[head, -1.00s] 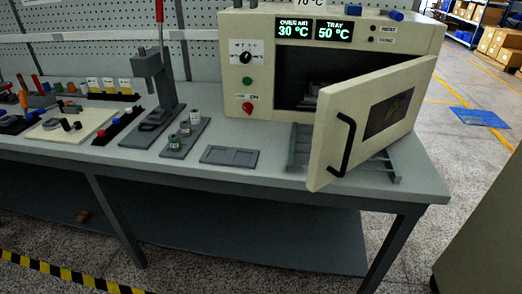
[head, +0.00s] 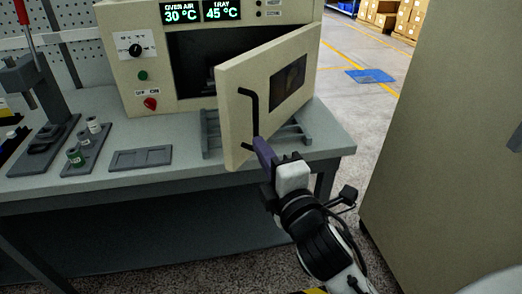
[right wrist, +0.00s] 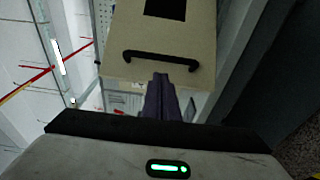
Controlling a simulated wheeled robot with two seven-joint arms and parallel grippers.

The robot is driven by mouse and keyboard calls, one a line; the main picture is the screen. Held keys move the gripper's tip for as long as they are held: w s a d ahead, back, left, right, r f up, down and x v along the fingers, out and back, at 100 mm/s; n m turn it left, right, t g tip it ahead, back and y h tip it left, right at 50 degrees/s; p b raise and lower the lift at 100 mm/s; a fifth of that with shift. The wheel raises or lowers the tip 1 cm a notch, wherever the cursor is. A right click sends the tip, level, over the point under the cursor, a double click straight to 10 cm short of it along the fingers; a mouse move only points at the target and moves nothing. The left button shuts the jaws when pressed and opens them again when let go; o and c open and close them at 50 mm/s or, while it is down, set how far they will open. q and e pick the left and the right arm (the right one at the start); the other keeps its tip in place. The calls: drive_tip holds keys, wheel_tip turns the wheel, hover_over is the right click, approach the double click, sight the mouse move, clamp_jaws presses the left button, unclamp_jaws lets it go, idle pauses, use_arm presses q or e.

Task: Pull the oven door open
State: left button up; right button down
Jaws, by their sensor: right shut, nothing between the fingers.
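The oven (head: 118,45) stands on the bench with its cream door (head: 237,80) swung partly open toward me. The dark cavity (head: 190,60) shows to the left of the door. The door's black bar handle (head: 254,112) runs upright along its near edge; it also shows in the right wrist view (right wrist: 160,57). My right gripper (head: 262,147) is shut and empty, with its purple-grey fingers by the lower end of the handle. In the right wrist view, the fingertips (right wrist: 160,78) lie just below the handle's bar. Whether they touch it I cannot tell. My left gripper is out of view.
A grey rack (head: 210,135) lies on the bench under the door. A flat grey tray (head: 140,159) and a holder with small cylinders (head: 76,156) are left of it. A press (head: 30,95) stands further left. A large beige cabinet (head: 450,130) rises close on the right.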

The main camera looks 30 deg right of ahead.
approach(242, 118)
drive_tip(key=w, duration=0.4)
drive_tip(key=shift+d+f+p, duration=0.1)
drive_tip(key=shift+d+p, duration=0.2)
drive_tip(key=shift+p, duration=0.1)
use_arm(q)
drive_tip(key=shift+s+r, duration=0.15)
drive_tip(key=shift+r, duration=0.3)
